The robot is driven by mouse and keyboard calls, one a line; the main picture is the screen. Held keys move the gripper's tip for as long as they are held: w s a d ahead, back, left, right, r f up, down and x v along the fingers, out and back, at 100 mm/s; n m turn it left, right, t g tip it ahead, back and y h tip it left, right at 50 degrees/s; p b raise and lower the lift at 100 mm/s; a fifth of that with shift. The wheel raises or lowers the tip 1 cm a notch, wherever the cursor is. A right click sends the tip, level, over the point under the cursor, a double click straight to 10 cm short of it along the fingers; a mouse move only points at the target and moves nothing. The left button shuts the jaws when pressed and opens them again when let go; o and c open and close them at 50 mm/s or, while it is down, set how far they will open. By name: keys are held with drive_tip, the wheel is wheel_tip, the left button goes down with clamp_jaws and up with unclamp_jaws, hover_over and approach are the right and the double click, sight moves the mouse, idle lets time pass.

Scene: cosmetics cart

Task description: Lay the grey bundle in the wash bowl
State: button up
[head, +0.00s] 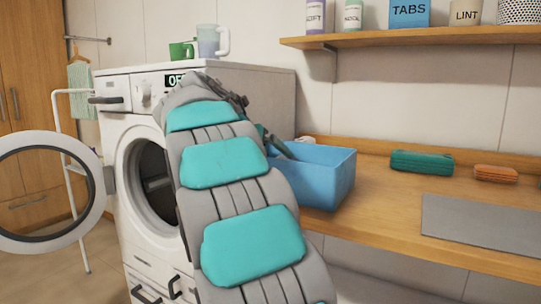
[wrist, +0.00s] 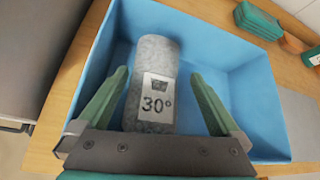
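The grey bundle (wrist: 157,58) is a speckled roll with a white "30°" label. In the wrist view it lies within the walls of the blue box-shaped wash bowl (wrist: 235,55). I cannot tell how fully it rests on the floor. My gripper (wrist: 158,72) has its green fingers spread on either side of the bundle, with a gap at the right finger and a narrow one at the left tip. In the head view the wash bowl (head: 328,181) stands on the wooden counter. My arm hides the bundle there, and only part of a finger shows at the bowl.
A green bundle (head: 421,162) and an orange one (head: 495,173) lie right of the bowl. A grey mat (head: 484,224) lies at the counter's front right. The washing machine (head: 118,150), its round door (head: 88,222) open, stands left. A shelf (head: 420,38) with containers runs above.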

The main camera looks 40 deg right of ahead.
drive_tip(key=shift+r, duration=0.5)
drive_tip(key=v, duration=1.2)
